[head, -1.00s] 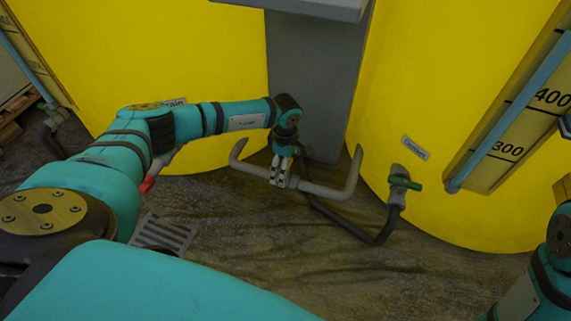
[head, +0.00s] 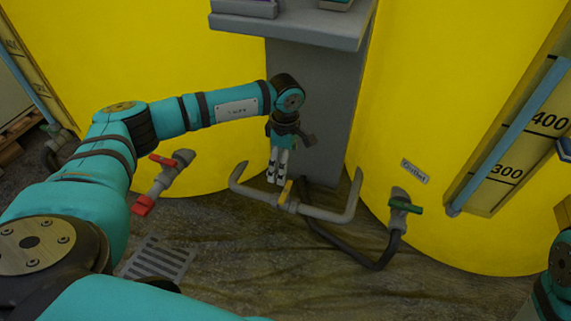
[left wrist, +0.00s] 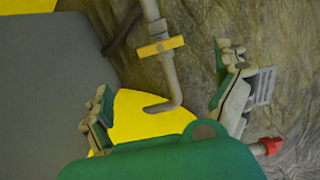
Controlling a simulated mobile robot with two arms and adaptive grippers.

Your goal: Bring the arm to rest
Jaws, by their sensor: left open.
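My left gripper (head: 277,178) hangs pointing down from my teal arm, in front of the grey column. It is open, with its fingers above the grey U-shaped pipe (head: 323,214). In the left wrist view the two spread fingers of the left gripper (left wrist: 170,92) have nothing between them but background. A small valve with a yellow handle (head: 285,192) sits in the pipe just below the fingertips. The yellow handle also shows in the left wrist view (left wrist: 160,47), lying across the pipe and apart from the fingers. My right gripper is out of view.
A grey shelf (head: 290,30) juts out above my wrist. Yellow tanks (head: 200,90) stand on both sides. A red-handled valve (head: 162,160) is near my left forearm, and a green-handled outlet valve (head: 404,207) is at right. A floor grate (head: 157,259) lies at lower left.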

